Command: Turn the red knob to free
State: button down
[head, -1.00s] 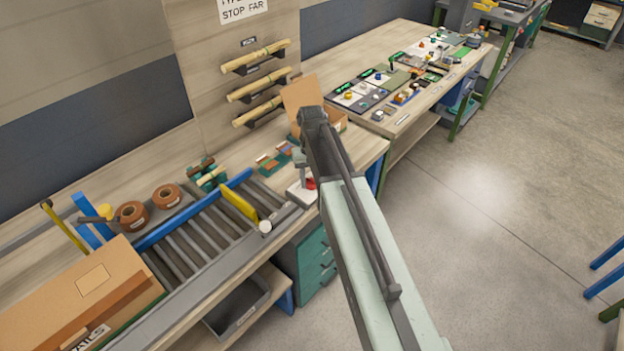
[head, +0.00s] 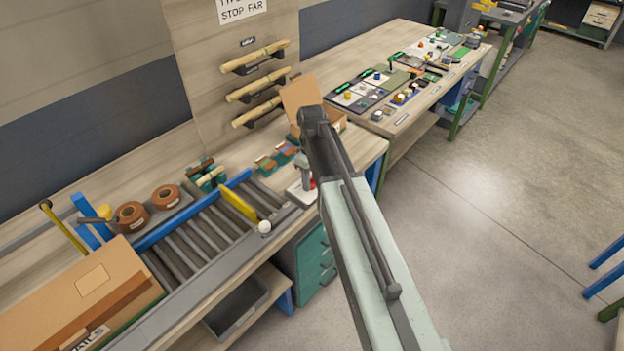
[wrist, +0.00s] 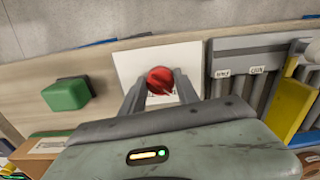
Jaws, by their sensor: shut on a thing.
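The red knob (wrist: 160,80) stands on a white plate (wrist: 128,66) in the wrist view. My gripper (wrist: 161,88) has a finger on each side of the knob and is shut on it. Markings on the plate beside the knob are too small to read. In the head view only a sliver of the red knob (head: 313,183) shows next to my arm, above the white plate (head: 297,194) at the bench's front edge. My arm hides much of that spot.
A roller conveyor (head: 190,245) with a yellow bar (head: 239,205) lies to the left of the plate. A green block (wrist: 67,94) sits left of the plate in the wrist view. An open cardboard box (head: 300,95) stands behind my arm.

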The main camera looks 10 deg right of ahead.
aim_at(312, 179)
jog(key=shift+w, duration=0.1)
dwell(0.5)
jog(key=c, duration=0.9)
grip_release()
notch_tip(312, 179, up, 8)
jog(key=p, duration=0.8)
jog(key=shift+f, duration=0.1)
jog(key=shift+f, duration=0.1)
jog(key=s+f+m+b, duration=0.2)
jog(key=s+m, duration=0.6)
jog(key=s, duration=0.7)
